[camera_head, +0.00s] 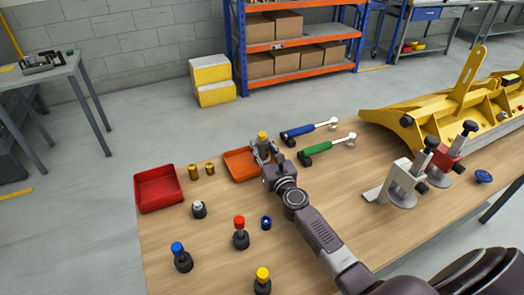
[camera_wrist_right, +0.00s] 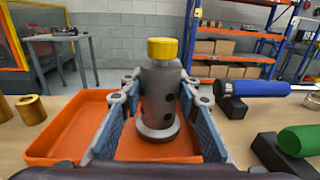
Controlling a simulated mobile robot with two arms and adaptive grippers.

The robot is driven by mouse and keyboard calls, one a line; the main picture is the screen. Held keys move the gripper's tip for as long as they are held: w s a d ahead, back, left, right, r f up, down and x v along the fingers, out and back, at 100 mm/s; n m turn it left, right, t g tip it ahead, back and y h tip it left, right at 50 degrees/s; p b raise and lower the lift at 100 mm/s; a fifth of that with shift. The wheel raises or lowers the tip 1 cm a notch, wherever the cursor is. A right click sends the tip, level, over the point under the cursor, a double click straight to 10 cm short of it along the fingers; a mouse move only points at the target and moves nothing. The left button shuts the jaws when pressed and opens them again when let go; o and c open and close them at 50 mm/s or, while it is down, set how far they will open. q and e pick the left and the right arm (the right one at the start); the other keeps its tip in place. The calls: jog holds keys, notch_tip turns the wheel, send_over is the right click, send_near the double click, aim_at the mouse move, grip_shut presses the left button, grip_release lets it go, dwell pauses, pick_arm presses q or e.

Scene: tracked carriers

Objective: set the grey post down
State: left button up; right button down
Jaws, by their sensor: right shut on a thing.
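The grey post (camera_wrist_right: 160,95) has a yellow cap and dark holes in its side. It is upright between the fingers of my right gripper (camera_wrist_right: 155,103), which is shut on it. In the head view the post (camera_head: 263,143) and the right gripper (camera_head: 263,152) are at the orange tray (camera_head: 235,164), over its right part. The orange tray also shows in the wrist view (camera_wrist_right: 72,130), behind and around the post's flanged foot. I cannot tell whether the foot touches the tray floor. My left gripper is not in view.
A red tray (camera_head: 158,190) and two brass cylinders (camera_head: 193,172) lie to the left. Blue (camera_head: 300,131) and green (camera_head: 320,148) hammers lie to the right. Several knobbed posts, including a red-topped one (camera_head: 240,236), stand in front. Clamps (camera_head: 402,182) and a yellow part (camera_head: 440,115) are farther right.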

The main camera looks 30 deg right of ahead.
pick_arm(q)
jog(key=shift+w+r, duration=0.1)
pick_arm(e)
jog(key=shift+r, duration=0.2)
jog(key=shift+f, duration=0.1)
jog(key=c, duration=1.9)
grip_release()
jog(key=shift+s+f, duration=0.1)
jog(key=shift+f, duration=0.1)
jog(key=o, duration=0.4)
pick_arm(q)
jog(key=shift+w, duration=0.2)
pick_arm(e)
jog(key=shift+o, duration=0.2)
jog(key=shift+r, duration=0.1)
jog(key=shift+r, duration=0.2)
jog(key=s, duration=0.4)
jog(key=s+a, duration=0.1)
jog(key=s, duration=0.7)
jog(key=shift+a+f+p, duration=0.1)
jog(key=shift+a+p, duration=0.2)
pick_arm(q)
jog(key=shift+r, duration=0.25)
